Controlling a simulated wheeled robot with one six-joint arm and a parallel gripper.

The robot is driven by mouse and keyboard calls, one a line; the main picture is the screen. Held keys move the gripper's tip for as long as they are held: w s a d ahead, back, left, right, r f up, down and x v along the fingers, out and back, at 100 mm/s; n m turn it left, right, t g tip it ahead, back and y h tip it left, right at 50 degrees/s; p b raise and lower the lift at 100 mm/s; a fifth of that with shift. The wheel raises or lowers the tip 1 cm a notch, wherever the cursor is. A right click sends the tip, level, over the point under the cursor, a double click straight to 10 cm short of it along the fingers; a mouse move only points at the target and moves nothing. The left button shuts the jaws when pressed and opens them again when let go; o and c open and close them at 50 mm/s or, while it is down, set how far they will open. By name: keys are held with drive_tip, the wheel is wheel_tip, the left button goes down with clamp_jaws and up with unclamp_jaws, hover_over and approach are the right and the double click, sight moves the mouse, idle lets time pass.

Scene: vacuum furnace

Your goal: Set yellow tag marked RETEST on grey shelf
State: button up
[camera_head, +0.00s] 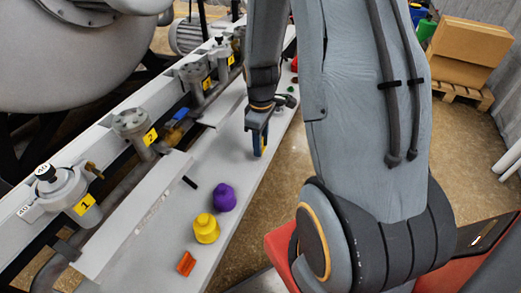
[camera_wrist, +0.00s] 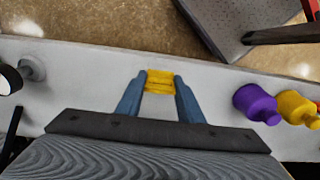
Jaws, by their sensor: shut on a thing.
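My gripper (camera_wrist: 160,88) is shut on a small yellow tag (camera_wrist: 159,80); faint dark marks on the tag are too small to read. The shelf also spans the wrist view (camera_wrist: 85,80), behind and around the fingertips. I cannot tell whether the tag touches the shelf.
A purple knobbed object (camera_head: 224,198), a yellow knobbed object (camera_head: 207,229) and an orange piece (camera_head: 186,263) stand on the shelf's near part. Small red and green items lie at its far end. Valves with numbered yellow labels (camera_head: 84,204) line the left. The shelf between gripper and purple object is clear.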

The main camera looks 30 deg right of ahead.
drive_tip(key=shift+f, duration=1.6)
drive_tip(key=shift+f, duration=0.15)
drive_tip(key=o, duration=1)
wheel_tip(320, 180, up, 12)
drive_tip(key=shift+r, duration=0.1)
drive_tip(key=s+a+r+m, duration=0.6)
drive_tip(key=s+a+m, duration=0.2)
drive_tip(key=s+a, duration=0.3)
drive_tip(key=shift+s, duration=0.7)
